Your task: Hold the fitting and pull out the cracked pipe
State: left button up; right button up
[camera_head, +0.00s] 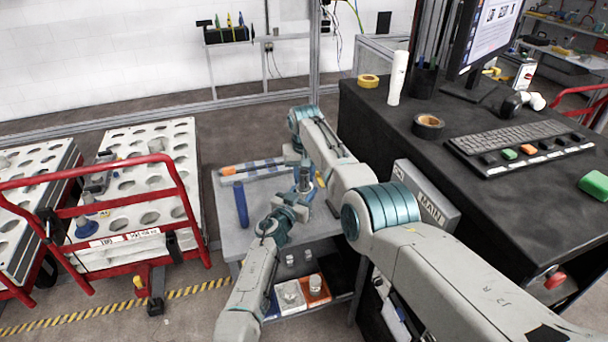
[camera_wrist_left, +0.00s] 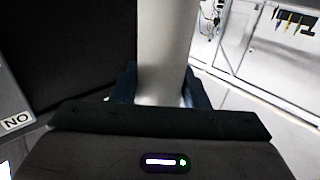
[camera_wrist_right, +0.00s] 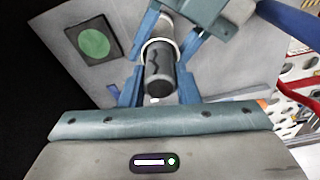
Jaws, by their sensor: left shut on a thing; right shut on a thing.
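In the right wrist view the cracked pipe (camera_wrist_right: 158,72) is a dark grey tube with a black jagged crack, between the blue fingers of my right gripper (camera_wrist_right: 157,92), which is shut on it. Beyond it, the fingers of my left gripper (camera_wrist_right: 168,35) close around a pale ring that looks like the fitting (camera_wrist_right: 166,48). The pipe end stands against or in this ring; I cannot tell how deep. In the head view both grippers meet above the grey cart (camera_head: 262,187).
A blue pipe (camera_head: 241,204) and an orange-ended tool (camera_head: 228,171) are on the cart. Small parts in bins (camera_head: 290,296) sit on its lower shelf. A black bench (camera_head: 385,120) stands close on the right, a red-railed trolley (camera_head: 120,240) on the left.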

jog(key=shift+r, duration=0.15)
pick_arm(q)
jog(key=shift+f, duration=0.1)
pick_arm(e)
jog(key=shift+r, duration=1.4)
jog(key=shift+r, duration=1.55)
jog(key=shift+r, duration=1.45)
jog(key=shift+r, duration=0.15)
jog(key=shift+r, duration=1.35)
jog(key=shift+r, duration=0.1)
